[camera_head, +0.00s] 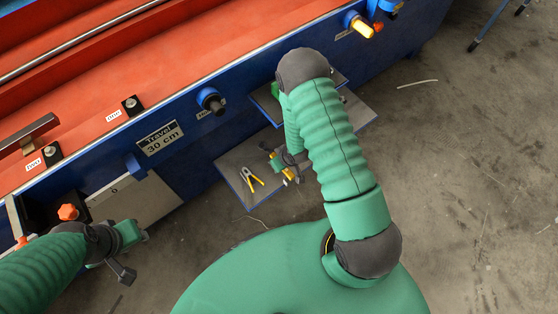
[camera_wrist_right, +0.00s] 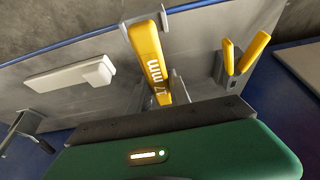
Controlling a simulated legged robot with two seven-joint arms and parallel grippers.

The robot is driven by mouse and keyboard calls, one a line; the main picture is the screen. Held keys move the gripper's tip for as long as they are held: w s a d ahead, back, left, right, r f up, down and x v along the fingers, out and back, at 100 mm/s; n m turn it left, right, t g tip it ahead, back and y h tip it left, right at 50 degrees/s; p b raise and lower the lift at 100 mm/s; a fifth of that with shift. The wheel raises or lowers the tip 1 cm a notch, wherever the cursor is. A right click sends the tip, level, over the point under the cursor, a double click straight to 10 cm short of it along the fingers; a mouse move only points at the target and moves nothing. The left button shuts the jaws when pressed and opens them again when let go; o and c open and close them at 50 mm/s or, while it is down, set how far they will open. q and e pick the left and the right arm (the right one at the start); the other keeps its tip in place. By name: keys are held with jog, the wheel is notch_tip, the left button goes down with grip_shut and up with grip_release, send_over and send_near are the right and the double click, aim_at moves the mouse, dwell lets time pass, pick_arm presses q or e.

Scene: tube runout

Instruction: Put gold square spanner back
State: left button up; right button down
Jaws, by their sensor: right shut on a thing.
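The gold spanner (camera_wrist_right: 151,66), marked "17 mm", stands out between the fingers of my right gripper (camera_wrist_right: 158,92) in the right wrist view. The right gripper is shut on it, with its far end close to a grey bracket (camera_wrist_right: 146,18) on the grey tray. The arm hides much of this area. My left gripper (camera_head: 122,252) is empty as far as I see, near the machine's front at lower left; its finger gap is unclear.
Yellow-handled pliers (camera_head: 251,179) are on the lower tray, left of my right gripper; yellow handles (camera_wrist_right: 243,52) also show in the right wrist view. A pale block-shaped tool (camera_wrist_right: 70,76) is on the tray. The blue machine wall (camera_head: 185,140) stands behind. Floor at right is mostly clear.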

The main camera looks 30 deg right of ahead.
jog(key=shift+f+b, duration=0.55)
jog(key=shift+f, duration=0.35)
jog(key=c, duration=1.1)
grip_release()
jog(key=o, duration=0.5)
jog(key=shift+c, duration=0.2)
jog(key=shift+p+v, duration=3.05)
jog(key=shift+v, duration=0.05)
